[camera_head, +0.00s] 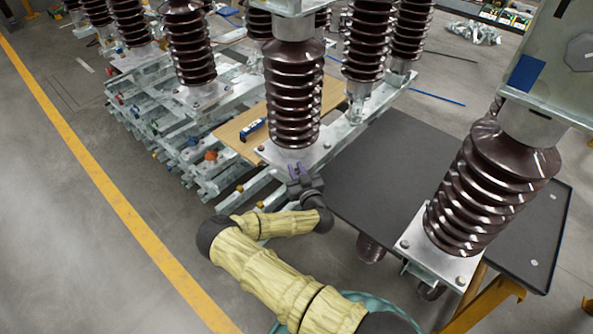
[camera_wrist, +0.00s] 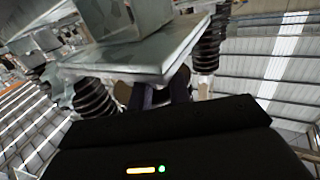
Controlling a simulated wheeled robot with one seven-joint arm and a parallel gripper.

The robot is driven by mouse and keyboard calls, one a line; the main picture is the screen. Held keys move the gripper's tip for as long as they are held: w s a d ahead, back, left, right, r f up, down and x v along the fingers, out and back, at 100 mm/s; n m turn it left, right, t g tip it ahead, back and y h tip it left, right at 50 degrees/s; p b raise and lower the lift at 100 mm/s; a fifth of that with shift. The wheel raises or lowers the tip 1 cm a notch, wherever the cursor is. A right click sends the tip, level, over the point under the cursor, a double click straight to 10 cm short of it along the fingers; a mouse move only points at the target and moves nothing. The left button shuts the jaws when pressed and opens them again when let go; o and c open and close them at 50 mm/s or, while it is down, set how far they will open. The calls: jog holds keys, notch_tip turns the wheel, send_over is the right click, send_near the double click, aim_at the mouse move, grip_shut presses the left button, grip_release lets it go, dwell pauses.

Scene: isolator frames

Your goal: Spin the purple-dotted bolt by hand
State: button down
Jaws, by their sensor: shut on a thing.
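My gripper (camera_head: 298,172) is at the near edge of the metal base plate (camera_head: 318,152) under the middle brown ribbed insulator (camera_head: 293,95). Its small dark purple-grey fingers are closed at the plate's edge, on a bolt whose head they hide. No purple dot can be made out. In the wrist view the fingers (camera_wrist: 165,96) reach up to the underside of the plate (camera_wrist: 135,58), above the dark gripper body. The bolt is hidden there too.
A black table (camera_head: 390,165) lies right of my gripper. Another insulator (camera_head: 490,190) stands on a plate at the right. A blue tool (camera_head: 252,130) lies on a wooden board (camera_head: 232,133). Galvanized frames (camera_head: 180,150) fill the left. Floor beyond the yellow line (camera_head: 100,175) is clear.

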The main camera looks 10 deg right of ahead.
jog(key=shift+m+h, duration=0.3)
jog(key=shift+h, duration=0.2)
jog(key=m+h+b, duration=0.1)
jog(key=h, duration=0.1)
jog(key=m+h+b, duration=0.1)
jog(key=h+b, duration=0.1)
jog(key=m+h+b, duration=0.1)
jog(key=h, duration=0.1)
jog(key=shift+w+a+f+m+b, duration=0.1)
jog(key=shift+a+f+m+b, duration=0.05)
jog(key=shift+f+m+b, duration=0.2)
jog(key=m+g+h+b, duration=0.1)
jog(key=m+h+b, duration=0.1)
jog(key=h, duration=0.1)
jog(key=m+g+h+b, duration=0.2)
jog(key=h+b, duration=0.1)
jog(key=shift+r+m+b, duration=0.15)
jog(key=shift+m+b, duration=0.2)
jog(key=m+g+h+b, duration=0.3)
jog(key=m+g+h, duration=0.1)
jog(key=g, duration=0.1)
jog(key=shift+r+h, duration=0.1)
jog(key=shift+h, duration=0.3)
jog(key=m+g+h+b, duration=0.1)
jog(key=m+g+h, duration=0.1)
jog(key=m+g, duration=0.1)
jog(key=shift+g, duration=0.6)
jog(key=shift+r+m+g+b, duration=0.1)
jog(key=shift+m+g+b, duration=0.45)
jog(key=shift+g, duration=0.35)
